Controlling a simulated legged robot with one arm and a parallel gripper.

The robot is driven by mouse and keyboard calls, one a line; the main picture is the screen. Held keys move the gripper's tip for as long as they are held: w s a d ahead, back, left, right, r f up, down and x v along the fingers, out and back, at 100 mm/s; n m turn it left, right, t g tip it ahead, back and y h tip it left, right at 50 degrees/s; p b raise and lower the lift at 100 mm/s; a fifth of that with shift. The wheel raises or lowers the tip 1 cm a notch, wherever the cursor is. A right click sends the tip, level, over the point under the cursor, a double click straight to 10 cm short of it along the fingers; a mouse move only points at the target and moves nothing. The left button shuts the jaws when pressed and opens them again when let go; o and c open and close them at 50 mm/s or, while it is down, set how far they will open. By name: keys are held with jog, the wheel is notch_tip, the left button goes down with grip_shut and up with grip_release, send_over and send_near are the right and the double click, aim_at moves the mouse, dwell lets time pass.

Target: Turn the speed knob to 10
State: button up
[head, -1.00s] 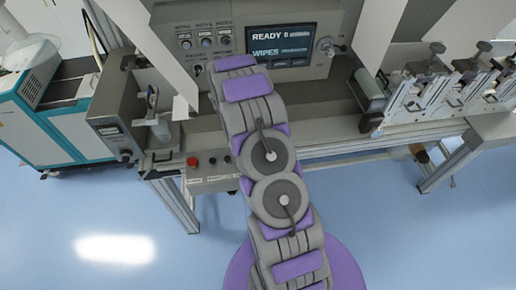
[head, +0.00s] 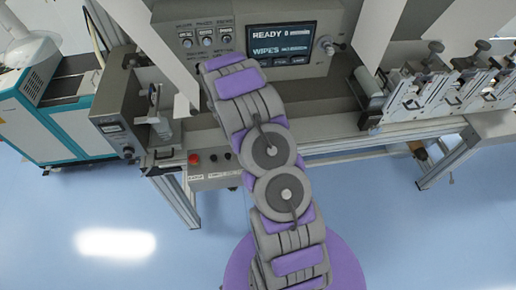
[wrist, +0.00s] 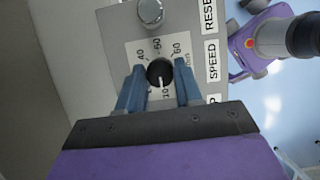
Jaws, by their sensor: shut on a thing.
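The speed knob (wrist: 159,72) is a small black round knob with a white pointer line, on a white dial plate beside the SPEED label (wrist: 212,60). Its pointer points down in the wrist view, toward the 10 mark (wrist: 166,93). The marks 40, 50 and 60 show above the knob. My gripper (wrist: 159,70) has its two blue fingers on either side of the knob and is shut on it. In the head view my arm covers the speed knob and the gripper.
A silver knob (wrist: 150,12) sits above the dial in the wrist view. In the head view the control panel (head: 182,22) carries a screen (head: 282,45) reading READY. A red button (head: 194,159) is on the lower front. Rollers and clamps (head: 425,85) stand at the right.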

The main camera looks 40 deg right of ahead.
jog(key=shift+w, duration=0.15)
jog(key=o, duration=1)
jog(key=shift+d, duration=0.1)
jog(key=v, duration=1.7)
jog(key=shift+r+p, duration=0.2)
jog(key=shift+p, duration=0.1)
jog(key=shift+d, duration=0.1)
